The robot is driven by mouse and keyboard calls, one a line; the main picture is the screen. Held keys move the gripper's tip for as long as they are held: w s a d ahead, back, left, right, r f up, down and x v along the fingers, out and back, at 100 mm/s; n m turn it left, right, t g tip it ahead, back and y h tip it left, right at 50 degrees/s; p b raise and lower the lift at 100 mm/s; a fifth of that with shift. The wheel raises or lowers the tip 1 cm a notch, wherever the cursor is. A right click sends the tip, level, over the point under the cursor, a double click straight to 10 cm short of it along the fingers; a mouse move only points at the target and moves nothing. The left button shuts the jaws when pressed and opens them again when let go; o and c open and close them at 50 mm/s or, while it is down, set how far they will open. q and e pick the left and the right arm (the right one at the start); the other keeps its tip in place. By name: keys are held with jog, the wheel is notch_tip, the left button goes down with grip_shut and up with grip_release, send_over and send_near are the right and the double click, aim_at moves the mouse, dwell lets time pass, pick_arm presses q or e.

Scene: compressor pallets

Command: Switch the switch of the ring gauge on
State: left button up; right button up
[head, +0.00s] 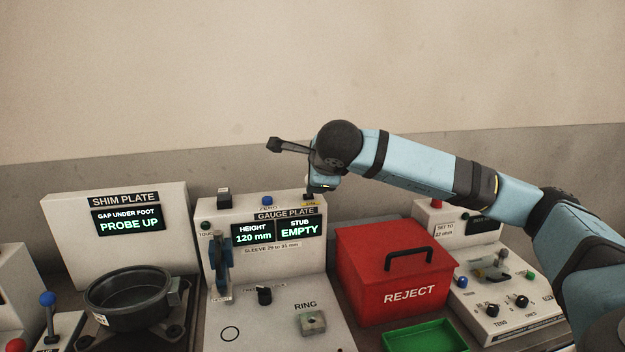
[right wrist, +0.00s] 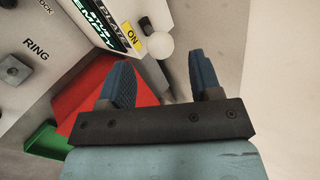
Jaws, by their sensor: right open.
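The gauge plate unit (head: 300,265) stands in the middle of the head view, its displays lit with HEIGHT 120 mm and STUB EMPTY. At its upper right corner a yellow ON label (right wrist: 131,37) and a pale round knob (right wrist: 160,45) show in the right wrist view. The knob appears to be the switch; its position cannot be told. My right gripper (right wrist: 162,82) is open, with nothing visible between its blue fingers, and the knob lies just beyond them. In the head view my right gripper (head: 319,186) is by that corner, mostly hidden by my wrist. My left gripper is not in view.
A red REJECT box (head: 395,275) with a black handle and a green tray (head: 425,335) stand right of the unit. A shim plate unit (head: 65,245) with a dark round pan (head: 128,298) stands left. A control box (head: 505,300) is at right. The wall is behind.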

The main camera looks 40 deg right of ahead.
jog(key=v, duration=0.8)
jog(key=shift+s+r, duration=0.2)
jog(key=shift+s, duration=0.1)
jog(key=shift+a, duration=0.1)
